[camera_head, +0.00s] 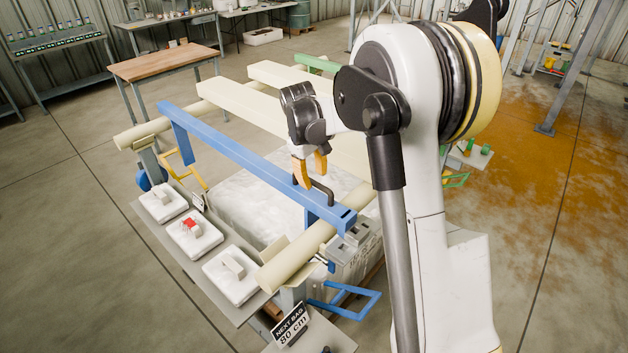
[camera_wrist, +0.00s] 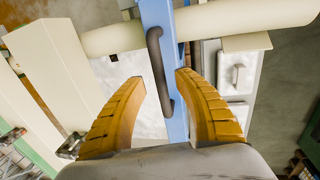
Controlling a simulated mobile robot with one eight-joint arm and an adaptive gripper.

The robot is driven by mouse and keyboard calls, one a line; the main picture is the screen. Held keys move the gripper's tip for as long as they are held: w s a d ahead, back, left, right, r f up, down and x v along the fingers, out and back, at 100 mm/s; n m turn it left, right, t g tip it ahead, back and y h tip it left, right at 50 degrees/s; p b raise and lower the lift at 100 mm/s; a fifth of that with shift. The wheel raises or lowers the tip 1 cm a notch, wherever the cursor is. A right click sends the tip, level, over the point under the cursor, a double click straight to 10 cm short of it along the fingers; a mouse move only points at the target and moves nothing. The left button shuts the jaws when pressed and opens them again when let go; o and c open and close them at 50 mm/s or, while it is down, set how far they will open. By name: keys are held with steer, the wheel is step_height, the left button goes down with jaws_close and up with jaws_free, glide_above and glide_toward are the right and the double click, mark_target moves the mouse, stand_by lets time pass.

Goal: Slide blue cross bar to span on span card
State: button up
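The blue cross bar (camera_head: 235,153) lies across two cream rails, running from back left to front right. Its dark handle (camera_head: 326,192) stands near the front-right end. My gripper (camera_head: 311,172) is just above the bar at this handle. In the wrist view my open gripper (camera_wrist: 160,77) has one orange finger on each side of the handle (camera_wrist: 156,55), with gaps showing; the blue bar (camera_wrist: 153,12) runs behind it. Whether the fingers reach down around the handle, I cannot tell. The span card (camera_head: 291,326) at the front reads "NEXT BAG 80 cm".
Two cream cross bars (camera_head: 230,104) lie beyond the blue bar. A white bulk bag (camera_head: 245,203) is below. The front cream rail (camera_head: 292,262) bears the blue bar's near end. A grey shelf (camera_head: 160,237) holds white blocks along the left. A blue looped handle (camera_head: 347,300) juts out at the front.

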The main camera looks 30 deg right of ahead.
steer(key=shift+w+d+f, duration=0.1)
steer(key=shift+d+f, duration=0.1)
steer(key=shift+f, duration=0.8)
steer(key=shift+c, duration=0.5)
jaws_close()
